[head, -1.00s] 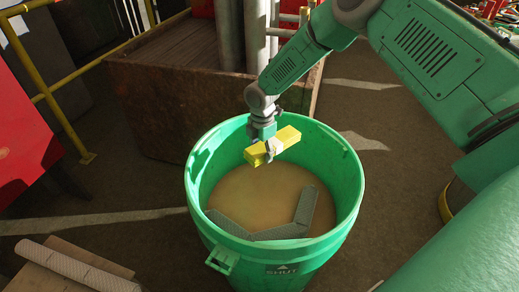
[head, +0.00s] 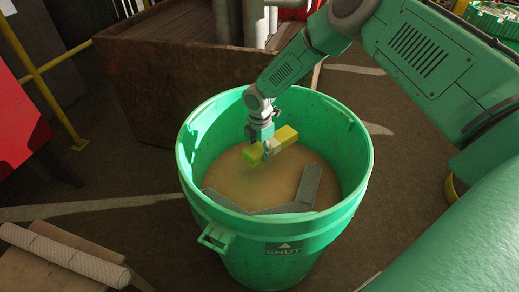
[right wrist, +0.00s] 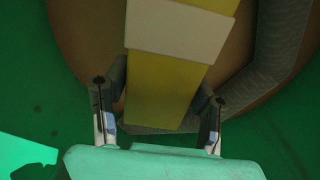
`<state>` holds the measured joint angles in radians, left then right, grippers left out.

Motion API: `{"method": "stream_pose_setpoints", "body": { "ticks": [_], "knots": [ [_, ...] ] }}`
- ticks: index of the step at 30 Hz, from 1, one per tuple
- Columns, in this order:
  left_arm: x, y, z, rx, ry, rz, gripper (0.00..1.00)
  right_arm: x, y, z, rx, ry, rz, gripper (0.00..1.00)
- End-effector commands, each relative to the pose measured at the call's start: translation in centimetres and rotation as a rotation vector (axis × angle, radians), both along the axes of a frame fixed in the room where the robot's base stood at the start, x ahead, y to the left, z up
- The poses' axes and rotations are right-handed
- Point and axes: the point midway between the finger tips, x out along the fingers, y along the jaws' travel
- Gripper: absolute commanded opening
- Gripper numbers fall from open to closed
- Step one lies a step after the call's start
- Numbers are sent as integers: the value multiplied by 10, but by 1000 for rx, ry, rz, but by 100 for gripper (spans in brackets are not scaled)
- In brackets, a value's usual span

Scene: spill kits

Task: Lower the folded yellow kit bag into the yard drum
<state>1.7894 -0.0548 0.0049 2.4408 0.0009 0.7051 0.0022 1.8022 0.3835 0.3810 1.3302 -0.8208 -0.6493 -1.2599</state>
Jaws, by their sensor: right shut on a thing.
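The folded yellow kit bag (head: 253,155) is a yellow block with a pale band across it. It also shows in the right wrist view (right wrist: 160,85), between my fingers. My right gripper (head: 268,150) is shut on it, pointing down inside the mouth of the green yard drum (head: 275,247). The bag hangs below the rim, over brownish contents (head: 232,180); in the head view I cannot tell whether it touches them. A grey bent sock-like strip (head: 308,187) lies on the contents at the near and right side. My left gripper is not in view.
A rusty brown open box (head: 150,85) with grey pipes stands behind the drum. A yellow railing (head: 50,65) and a red object (head: 18,120) are at left. A white roll (head: 65,256) lies on a board at lower left.

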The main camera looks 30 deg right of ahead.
Motion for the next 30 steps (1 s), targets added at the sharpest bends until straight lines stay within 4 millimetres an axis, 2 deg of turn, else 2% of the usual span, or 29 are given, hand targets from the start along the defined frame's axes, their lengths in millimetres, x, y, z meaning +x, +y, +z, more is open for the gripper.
{"method": "stream_pose_setpoints", "body": {
  "ticks": [1,18,24,30],
  "knots": [
    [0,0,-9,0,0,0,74,0,1,-10,0,0,0,25],
    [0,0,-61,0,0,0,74,0,0,-78,2,0,0,25],
    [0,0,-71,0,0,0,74,0,1,-92,1,-1,1,25],
    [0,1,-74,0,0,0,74,0,1,-96,0,0,0,25]
  ]
}}
